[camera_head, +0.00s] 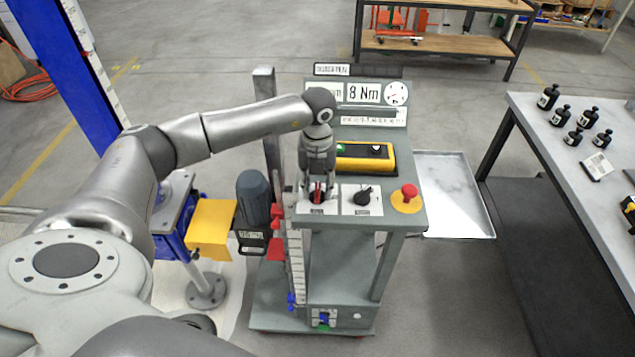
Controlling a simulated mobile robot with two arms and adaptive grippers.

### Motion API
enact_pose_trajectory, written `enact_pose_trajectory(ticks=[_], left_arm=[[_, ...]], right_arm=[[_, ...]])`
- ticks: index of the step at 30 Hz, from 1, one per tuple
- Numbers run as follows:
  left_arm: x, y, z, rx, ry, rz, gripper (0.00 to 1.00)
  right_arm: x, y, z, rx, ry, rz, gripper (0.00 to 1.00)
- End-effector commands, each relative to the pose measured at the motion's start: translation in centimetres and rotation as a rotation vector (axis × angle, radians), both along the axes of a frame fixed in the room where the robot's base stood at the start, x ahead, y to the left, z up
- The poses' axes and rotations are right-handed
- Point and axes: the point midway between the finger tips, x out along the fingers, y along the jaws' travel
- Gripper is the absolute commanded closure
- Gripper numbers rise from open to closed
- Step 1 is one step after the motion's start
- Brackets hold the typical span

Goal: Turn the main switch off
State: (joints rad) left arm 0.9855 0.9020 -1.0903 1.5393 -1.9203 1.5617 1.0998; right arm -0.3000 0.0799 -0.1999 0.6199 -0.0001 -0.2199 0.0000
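A red rotary handle (317,197), which looks like the main switch, sits on a white plate at the left of the grey cart's control panel. My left gripper (317,188) points down right over it, with its fingers around or just above the red handle. The fingers partly hide the handle, so I cannot tell its angle or whether the fingers press on it. My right gripper is not in view.
A black rotary knob (363,195) and a red mushroom button (409,191) on yellow are to the right. Behind them is a yellow-black box (362,165). A metal tray (458,190) and a table with black bottles (548,95) stand right.

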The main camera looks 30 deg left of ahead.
Motion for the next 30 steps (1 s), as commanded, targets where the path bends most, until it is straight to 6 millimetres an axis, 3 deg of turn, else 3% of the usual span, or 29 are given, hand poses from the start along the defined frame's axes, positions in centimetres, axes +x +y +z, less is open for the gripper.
enact_pose_trajectory(ticks=[11, 19, 30], left_arm=[[-0.01, -0.03, -0.76, -0.001, -0.001, -0.001, 0.66], [0.0, -0.02, -0.72, -0.001, -0.001, -0.001, 0.99], [0.02, -0.01, -0.81, 0.0, -0.001, -0.029, 1.0]], right_arm=[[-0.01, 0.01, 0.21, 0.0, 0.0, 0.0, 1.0], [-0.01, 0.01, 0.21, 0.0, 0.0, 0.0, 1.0], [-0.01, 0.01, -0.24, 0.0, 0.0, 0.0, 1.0]])
